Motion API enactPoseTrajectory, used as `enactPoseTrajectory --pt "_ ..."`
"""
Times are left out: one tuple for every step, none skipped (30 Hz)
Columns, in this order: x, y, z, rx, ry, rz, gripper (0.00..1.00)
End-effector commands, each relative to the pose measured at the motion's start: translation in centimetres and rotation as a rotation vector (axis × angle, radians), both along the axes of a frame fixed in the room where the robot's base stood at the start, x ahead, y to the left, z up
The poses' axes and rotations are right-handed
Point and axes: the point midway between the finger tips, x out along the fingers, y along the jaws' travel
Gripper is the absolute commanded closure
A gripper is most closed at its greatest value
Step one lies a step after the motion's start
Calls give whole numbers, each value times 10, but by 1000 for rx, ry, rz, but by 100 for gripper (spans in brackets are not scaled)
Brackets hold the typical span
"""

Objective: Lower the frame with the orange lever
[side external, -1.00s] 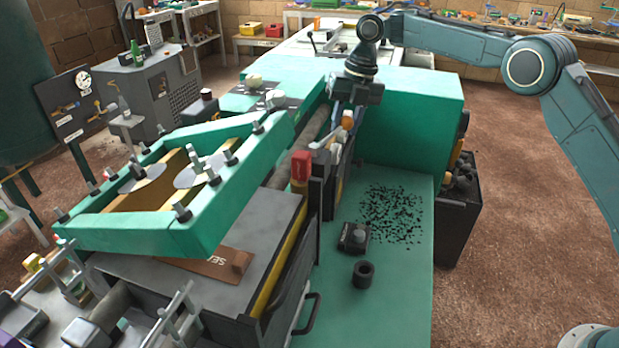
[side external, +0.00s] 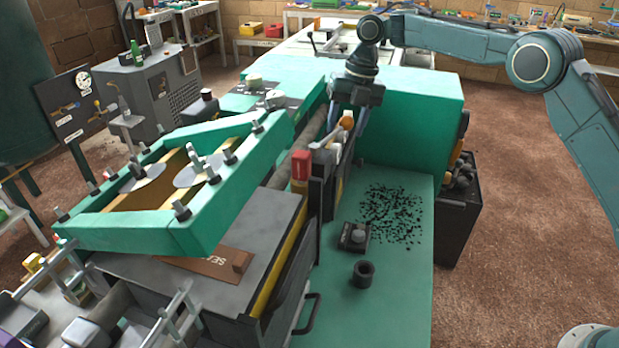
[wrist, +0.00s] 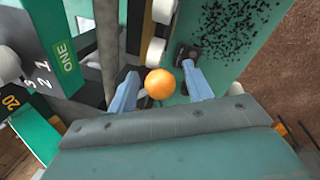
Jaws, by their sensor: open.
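The green frame (side external: 120,232) is raised and tilted over the grey bed of the machine in the side view. The orange lever's round knob (side external: 346,122) is at the machine's right side, and it shows from above in the wrist view (wrist: 160,84). My gripper (wrist: 162,77) is open, with one blue finger on each side of the knob. A small gap shows between the knob and each finger. In the side view my gripper (side external: 349,118) points down over the lever. The lever's shaft is mostly hidden.
A red block (side external: 300,166) stands left of the lever. A white roller-like part (wrist: 154,52) is close to the knob. A small black box (side external: 354,238) and dark ring (side external: 363,274) rest on the green table (side external: 395,310), which has black bits scattered on it.

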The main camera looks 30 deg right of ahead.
Motion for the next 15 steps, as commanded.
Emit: enactPoseTrajectory --pt "-1 0 1 0 0 -10 50" --pt "-2 0 1 0 0 -15 50" --pt "-3 0 1 0 0 -26 50" --pt "-4 0 1 0 -1 -34 50" --pt "-5 -1 1 0 -1 -44 50" --pt "-6 -1 1 0 0 -58 50" --pt "-7 -1 1 0 0 -68 50" --pt "-8 -1 1 0 0 -79 50" --pt "-10 -2 1 0 0 -95 50" --pt "-11 -2 1 -1 0 -107 50" --pt "-12 -2 1 -1 0 -119 50" --pt "-14 -2 1 0 0 -136 50" --pt "-15 -2 1 0 0 -150 50" --pt "-17 -3 1 -1 1 -164 50" --pt "-18 -3 1 -1 1 -183 50"
